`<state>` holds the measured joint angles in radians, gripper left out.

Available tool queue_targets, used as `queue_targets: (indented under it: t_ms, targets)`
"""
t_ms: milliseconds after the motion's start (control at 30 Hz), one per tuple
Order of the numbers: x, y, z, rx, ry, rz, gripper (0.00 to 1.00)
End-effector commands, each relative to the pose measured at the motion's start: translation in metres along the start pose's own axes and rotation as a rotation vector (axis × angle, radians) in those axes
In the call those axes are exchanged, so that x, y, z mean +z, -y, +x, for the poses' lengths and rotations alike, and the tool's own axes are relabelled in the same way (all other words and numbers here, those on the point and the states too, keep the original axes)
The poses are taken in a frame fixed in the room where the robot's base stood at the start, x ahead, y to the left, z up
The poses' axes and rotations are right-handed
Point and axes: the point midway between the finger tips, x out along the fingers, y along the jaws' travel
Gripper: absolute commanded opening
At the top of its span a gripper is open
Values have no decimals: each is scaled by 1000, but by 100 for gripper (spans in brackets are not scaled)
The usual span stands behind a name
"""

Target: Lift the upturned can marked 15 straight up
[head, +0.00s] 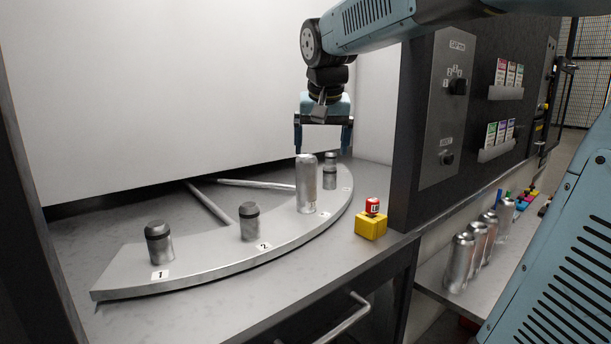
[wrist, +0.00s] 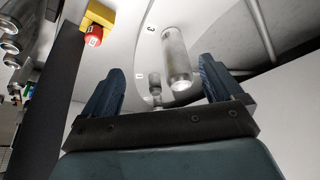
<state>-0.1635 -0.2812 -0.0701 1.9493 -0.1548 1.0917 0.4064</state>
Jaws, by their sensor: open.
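A tall plain silver can (head: 306,185) stands upturned on the curved grey rail, at the place beside label 3. It also shows in the wrist view (wrist: 177,60), between the fingers in the picture. I cannot read a number 15 on it. My gripper (head: 322,150) hangs above the rail, fingers pointing down, at about the height of the can's top. Its two dark blue fingers are wide apart in the wrist view (wrist: 162,68), and nothing is held. I cannot tell whether the can lies between the fingertips or in front of them.
The curved rail (head: 120,283) carries bare posts at label 1 (head: 158,243), label 2 (head: 250,221) and behind the can (head: 330,170). A yellow box with a red button (head: 371,220) stands to the right. A dark control panel (head: 455,120) rises beyond. Several silver cans (head: 460,262) stand on a right-hand shelf.

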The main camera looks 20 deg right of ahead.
Motion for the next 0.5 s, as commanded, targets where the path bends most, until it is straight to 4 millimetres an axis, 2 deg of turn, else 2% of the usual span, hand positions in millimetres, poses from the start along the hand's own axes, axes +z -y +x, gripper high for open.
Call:
queue_targets:
  t_ms: [33, 200, 300, 500]
  targets:
    - [-18, 8, 2, 11, 4, 15, 93]
    - [-58, 26, 7, 47, 9, 73, 93]
    - [-73, 34, 9, 60, 8, 94, 93]
    - [-83, 38, 17, 72, 8, 111, 93]
